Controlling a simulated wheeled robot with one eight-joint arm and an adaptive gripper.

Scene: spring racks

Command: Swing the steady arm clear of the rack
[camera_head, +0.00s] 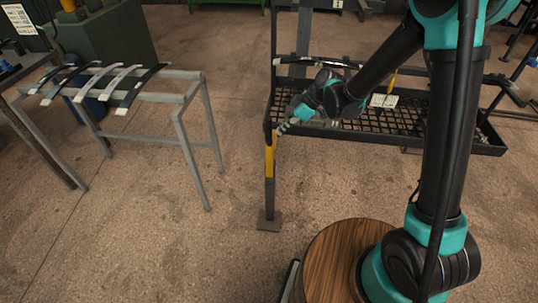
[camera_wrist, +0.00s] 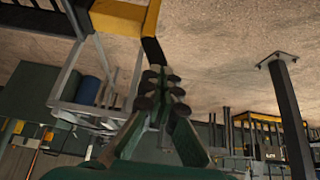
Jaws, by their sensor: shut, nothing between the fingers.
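The rack (camera_head: 385,122) is a dark frame with a mesh tray, right of centre in the head view. A yellow bar with dark ends (camera_head: 269,158), which looks like the steady arm, lines up with the post at the rack's front left corner. It also shows at the top of the wrist view (camera_wrist: 118,17). My gripper (camera_head: 281,130) is just right of the bar's upper part, with my arm reaching over the tray. In the wrist view the fingers (camera_wrist: 160,78) are together and empty, close to the bar's dark end. I cannot tell whether they touch it.
A grey metal stand (camera_head: 200,112) with several curved strips on top is at the left. A round wooden top (camera_head: 332,262) is near the front. The floor between the stand and the rack is clear. The wrist view shows a dark post with a base plate (camera_wrist: 287,100) at right.

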